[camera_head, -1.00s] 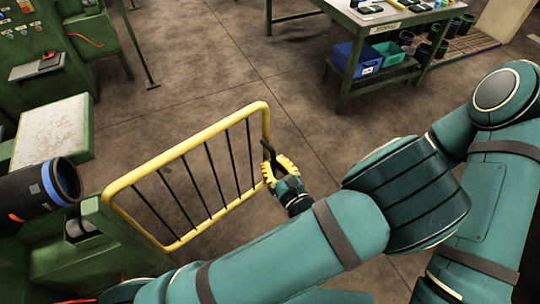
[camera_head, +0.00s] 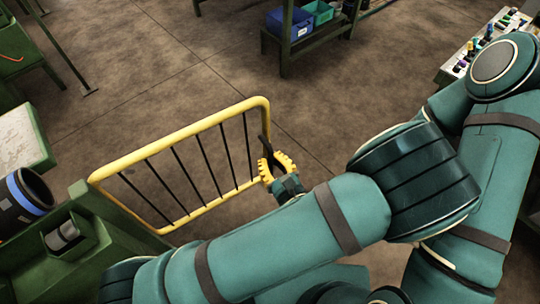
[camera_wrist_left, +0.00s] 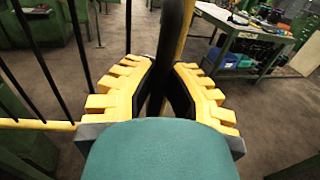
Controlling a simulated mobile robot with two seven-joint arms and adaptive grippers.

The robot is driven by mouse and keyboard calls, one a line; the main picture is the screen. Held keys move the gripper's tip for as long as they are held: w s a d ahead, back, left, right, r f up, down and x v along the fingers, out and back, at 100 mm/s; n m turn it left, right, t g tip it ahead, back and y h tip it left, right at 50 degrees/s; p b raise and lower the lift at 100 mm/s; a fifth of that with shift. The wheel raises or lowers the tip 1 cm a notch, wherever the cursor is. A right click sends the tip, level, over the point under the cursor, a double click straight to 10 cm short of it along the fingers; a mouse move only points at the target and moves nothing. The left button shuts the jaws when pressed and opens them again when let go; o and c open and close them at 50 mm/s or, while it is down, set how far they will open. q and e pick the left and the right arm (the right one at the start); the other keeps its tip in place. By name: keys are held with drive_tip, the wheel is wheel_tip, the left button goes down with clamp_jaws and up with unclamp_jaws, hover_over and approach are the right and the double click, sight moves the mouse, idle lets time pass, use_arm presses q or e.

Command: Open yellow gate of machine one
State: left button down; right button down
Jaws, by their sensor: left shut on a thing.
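The yellow gate (camera_head: 178,135) of a green machine is a tubular frame with thin dark bars, in the middle left of the head view. It stands out from the green machine post (camera_head: 85,200) over the floor. My left gripper (camera_head: 272,162), with yellow toothed fingers, is at the gate's free right end. It is shut on the dark gate handle (camera_head: 264,140). In the left wrist view the fingers (camera_wrist_left: 165,85) press the upright dark handle (camera_wrist_left: 172,50) from both sides, with the yellow frame just behind. My right gripper is not in view.
A black cylinder with a blue ring (camera_head: 22,192) lies on the machine at the left. A green table (camera_head: 286,50) with blue and green bins on its shelf stands at the back. A panel with small coloured items (camera_head: 490,40) is at the right. Floor beyond the gate is clear.

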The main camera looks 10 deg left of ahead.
use_arm(q)
drive_tip(key=shift+s+d, duration=0.2)
drive_tip(key=shift+s, duration=0.15)
drive_tip(key=c, duration=1)
unclamp_jaws()
approach(261, 125)
drive_tip(key=x, duration=0.5)
